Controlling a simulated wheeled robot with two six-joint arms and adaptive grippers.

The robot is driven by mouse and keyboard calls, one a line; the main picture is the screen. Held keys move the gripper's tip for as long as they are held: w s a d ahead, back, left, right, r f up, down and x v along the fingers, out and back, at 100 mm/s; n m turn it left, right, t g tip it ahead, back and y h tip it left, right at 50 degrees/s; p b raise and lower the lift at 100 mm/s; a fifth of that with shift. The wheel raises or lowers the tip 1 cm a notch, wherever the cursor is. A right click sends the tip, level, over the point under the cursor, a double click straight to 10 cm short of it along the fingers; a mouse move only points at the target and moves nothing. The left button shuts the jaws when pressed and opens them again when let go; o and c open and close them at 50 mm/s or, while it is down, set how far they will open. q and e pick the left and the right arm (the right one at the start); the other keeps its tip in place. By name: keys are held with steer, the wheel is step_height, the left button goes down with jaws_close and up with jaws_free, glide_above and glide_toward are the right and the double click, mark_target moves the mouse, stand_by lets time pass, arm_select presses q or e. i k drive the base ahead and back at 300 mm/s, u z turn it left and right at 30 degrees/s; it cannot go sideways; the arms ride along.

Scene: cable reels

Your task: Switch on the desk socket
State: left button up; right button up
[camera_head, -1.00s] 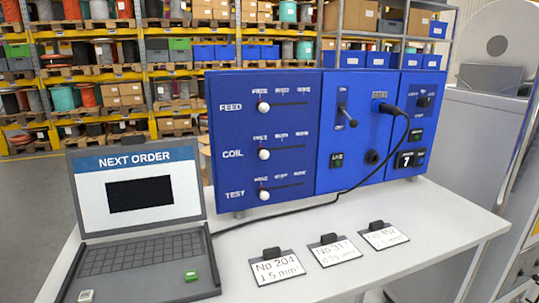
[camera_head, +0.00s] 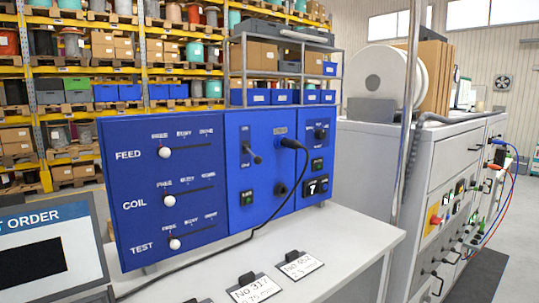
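A blue panel (camera_head: 180,215) stands on the white desk. Its middle section has a toggle switch (camera_head: 252,154) with its lever tip tilted downward; the small labels above and below it are too blurred to read surely. A black plug (camera_head: 291,144) on a cable sits in the socket at the upper right of that section. Below are a small green-lit indicator (camera_head: 247,197) and an empty round hole (camera_head: 281,188). Neither of my grippers is in view.
The black cable (camera_head: 235,244) runs across the desk (camera_head: 350,236) from the plug. Cards (camera_head: 300,265) lie in front of the panel. A grey machine cabinet (camera_head: 440,160) stands at the right, shelving behind.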

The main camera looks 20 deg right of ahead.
mark_target(258, 160)
steer(key=u, duration=0.65)
steer(key=i, duration=0.4)
steer(key=z, duration=0.85)
